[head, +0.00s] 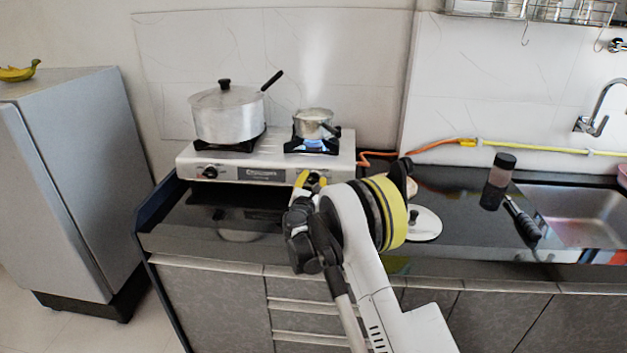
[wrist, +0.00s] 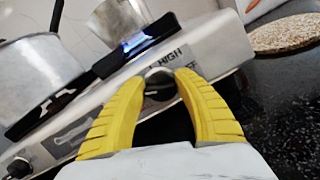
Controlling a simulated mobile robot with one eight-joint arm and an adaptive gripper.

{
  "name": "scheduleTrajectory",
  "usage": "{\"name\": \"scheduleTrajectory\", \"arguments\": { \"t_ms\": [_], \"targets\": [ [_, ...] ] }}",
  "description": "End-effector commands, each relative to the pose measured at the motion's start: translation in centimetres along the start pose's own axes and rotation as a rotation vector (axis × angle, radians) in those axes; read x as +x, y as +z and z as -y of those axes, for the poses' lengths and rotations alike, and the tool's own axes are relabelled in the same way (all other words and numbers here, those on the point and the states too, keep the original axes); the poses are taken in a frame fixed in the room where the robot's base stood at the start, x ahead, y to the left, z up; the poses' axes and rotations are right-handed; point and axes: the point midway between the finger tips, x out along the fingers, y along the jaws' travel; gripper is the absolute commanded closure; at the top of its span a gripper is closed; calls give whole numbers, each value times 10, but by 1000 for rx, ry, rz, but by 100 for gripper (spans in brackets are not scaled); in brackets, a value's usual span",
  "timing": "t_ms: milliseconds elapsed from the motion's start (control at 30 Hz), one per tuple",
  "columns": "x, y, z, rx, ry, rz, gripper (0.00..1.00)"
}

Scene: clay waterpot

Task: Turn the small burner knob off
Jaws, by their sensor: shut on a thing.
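The small burner knob (wrist: 159,84) is a dark, round knob with a metallic face on the stove's front panel, beside the printed word HIGH. My gripper (wrist: 160,82) has its two yellow fingers on either side of the knob and is shut on it. The small burner (head: 314,144) shows a blue flame under a small metal pot (head: 313,123), also lit in the wrist view (wrist: 137,43).
A large lidded pot (head: 228,115) stands on the left burner, above another knob (head: 209,171). An orange hose (head: 380,155) runs right of the white stove (head: 345,160). A pot lid (head: 425,222), a dark-capped jar (head: 497,180) and a sink (head: 575,215) are to the right.

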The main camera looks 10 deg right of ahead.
Motion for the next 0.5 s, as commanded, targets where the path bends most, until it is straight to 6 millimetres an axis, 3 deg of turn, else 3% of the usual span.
{"name": "scheduleTrajectory", "arguments": {
  "t_ms": [267,500],
  "targets": [
    [0,0,0,104,-24,0,93],
    [0,0,0,297,-68,0,93]
  ]
}}
